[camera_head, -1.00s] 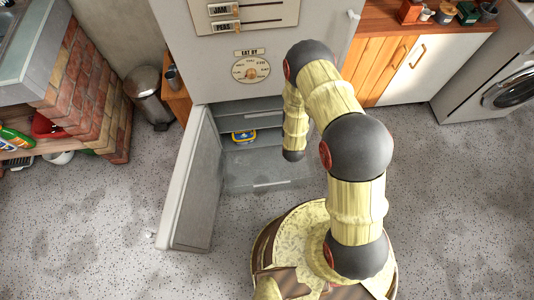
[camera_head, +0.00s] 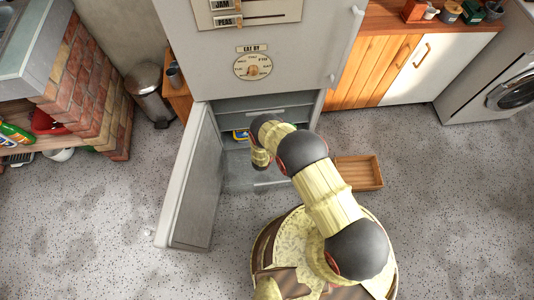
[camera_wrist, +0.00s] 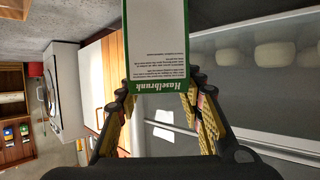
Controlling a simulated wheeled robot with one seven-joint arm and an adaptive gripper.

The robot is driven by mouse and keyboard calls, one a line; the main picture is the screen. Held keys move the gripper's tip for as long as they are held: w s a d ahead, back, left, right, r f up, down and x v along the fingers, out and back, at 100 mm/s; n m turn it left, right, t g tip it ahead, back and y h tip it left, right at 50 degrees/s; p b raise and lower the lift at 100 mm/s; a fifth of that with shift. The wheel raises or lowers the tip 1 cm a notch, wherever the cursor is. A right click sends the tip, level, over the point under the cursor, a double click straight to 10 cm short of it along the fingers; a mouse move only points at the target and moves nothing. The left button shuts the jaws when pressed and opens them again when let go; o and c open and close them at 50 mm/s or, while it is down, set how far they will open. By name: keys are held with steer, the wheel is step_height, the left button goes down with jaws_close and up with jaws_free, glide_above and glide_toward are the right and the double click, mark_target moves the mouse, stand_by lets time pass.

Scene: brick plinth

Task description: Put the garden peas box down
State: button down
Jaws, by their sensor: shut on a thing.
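My gripper (camera_wrist: 161,93) is shut on a white and green box (camera_wrist: 158,45) in the wrist view. The box carries the word "Haselbrunk" and small print; no peas label shows on this face, and its far end runs out of the picture. In the head view my arm bends down in front of the open lower compartment (camera_head: 250,184) of the tall grey cabinet. My gripper and the box are hidden behind the arm there.
The compartment's door (camera_head: 188,190) stands open on the left. A blue and yellow item (camera_head: 240,135) lies inside. An empty wooden tray (camera_head: 359,173) is on the floor to the right. A bin (camera_head: 150,95) stands at the left. The speckled floor (camera_head: 455,210) is clear at right.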

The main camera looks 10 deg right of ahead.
steer(key=shift+m+g+h, duration=0.3)
steer(key=shift+m+h, duration=0.1)
steer(key=f+b, duration=0.1)
steer(key=f, duration=0.2)
steer(key=s+f+b, duration=0.1)
steer(key=f, duration=0.3)
steer(key=f+b, duration=0.1)
steer(key=f, duration=0.2)
steer(key=shift+s+a+f, duration=0.2)
steer(key=shift+s+a, duration=0.1)
steer(key=shift+s, duration=0.05)
steer(key=shift+f+b, duration=0.95)
steer(key=shift+f, duration=1.1)
steer(key=shift+f, duration=0.2)
steer(key=c, duration=1.2)
jaws_free()
steer(key=shift+o, duration=0.2)
steer(key=shift+r, duration=0.1)
steer(key=p+v, duration=0.2)
steer(key=v, duration=0.5)
steer(key=shift+s+a+r, duration=0.15)
steer(key=shift+s+r, duration=0.05)
steer(key=shift+p, duration=0.3)
